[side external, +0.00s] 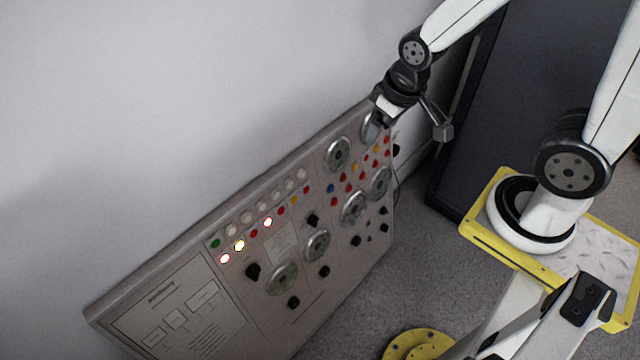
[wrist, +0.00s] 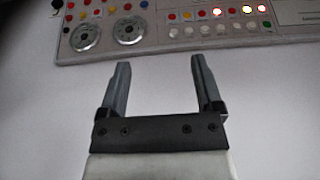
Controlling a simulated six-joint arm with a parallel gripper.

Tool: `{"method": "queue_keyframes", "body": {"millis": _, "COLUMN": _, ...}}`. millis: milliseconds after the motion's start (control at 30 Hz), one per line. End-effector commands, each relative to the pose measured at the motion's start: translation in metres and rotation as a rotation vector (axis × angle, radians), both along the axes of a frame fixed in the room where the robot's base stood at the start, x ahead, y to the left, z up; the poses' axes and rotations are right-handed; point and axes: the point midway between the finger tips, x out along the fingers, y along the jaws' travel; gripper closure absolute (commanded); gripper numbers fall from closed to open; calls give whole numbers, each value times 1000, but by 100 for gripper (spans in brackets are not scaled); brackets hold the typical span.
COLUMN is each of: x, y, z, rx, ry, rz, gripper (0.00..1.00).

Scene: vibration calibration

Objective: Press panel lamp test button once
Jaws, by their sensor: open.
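The grey control panel (side external: 235,285) leans against the wall, with rows of small coloured buttons and lamps, black knobs and round dials. No label is readable, so I cannot tell which button is the lamp test. A green button (side external: 215,243) ends a row of whitish round ones (side external: 247,217); it also shows in the wrist view (wrist: 267,25). A blue button (side external: 330,188) sits near the red and yellow ones. My gripper (wrist: 160,65) is open and empty, its fingers apart below the panel edge in the wrist view. In the side view it is by the panel's upper right corner, partly hidden.
Three lamps glow, one of them a red-rimmed lamp (side external: 268,222). Large dials (side external: 338,153) stand out from the panel. A dark cabinet (side external: 530,90) stands to the right. A yellow-edged base plate (side external: 480,232) and a yellow disc (side external: 420,345) are on the grey floor (side external: 425,275).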

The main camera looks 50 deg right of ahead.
Motion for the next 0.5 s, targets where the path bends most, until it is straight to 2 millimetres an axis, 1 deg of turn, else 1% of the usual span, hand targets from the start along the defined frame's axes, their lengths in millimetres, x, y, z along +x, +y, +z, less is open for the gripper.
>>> {"method": "queue_keyframes", "body": {"millis": 33, "x": 0, "y": 0, "z": 0, "rx": 0, "ry": 0, "rz": 0, "gripper": 36}}
{"method": "queue_keyframes", "body": {"millis": 67, "x": 0, "y": 0, "z": 0, "rx": 0, "ry": 0, "rz": 0, "gripper": 45}}
{"method": "queue_keyframes", "body": {"millis": 100, "x": 0, "y": 0, "z": 0, "rx": 0, "ry": 0, "rz": 0, "gripper": 58}}
{"method": "queue_keyframes", "body": {"millis": 167, "x": 0, "y": 0, "z": 0, "rx": 0, "ry": 0, "rz": 0, "gripper": 77}}
{"method": "queue_keyframes", "body": {"millis": 200, "x": 0, "y": 0, "z": 0, "rx": 0, "ry": 0, "rz": 0, "gripper": 90}}
{"method": "queue_keyframes", "body": {"millis": 233, "x": 0, "y": 0, "z": 0, "rx": 0, "ry": 0, "rz": 0, "gripper": 99}}
{"method": "queue_keyframes", "body": {"millis": 500, "x": 0, "y": 0, "z": 0, "rx": 0, "ry": 0, "rz": 0, "gripper": 100}}
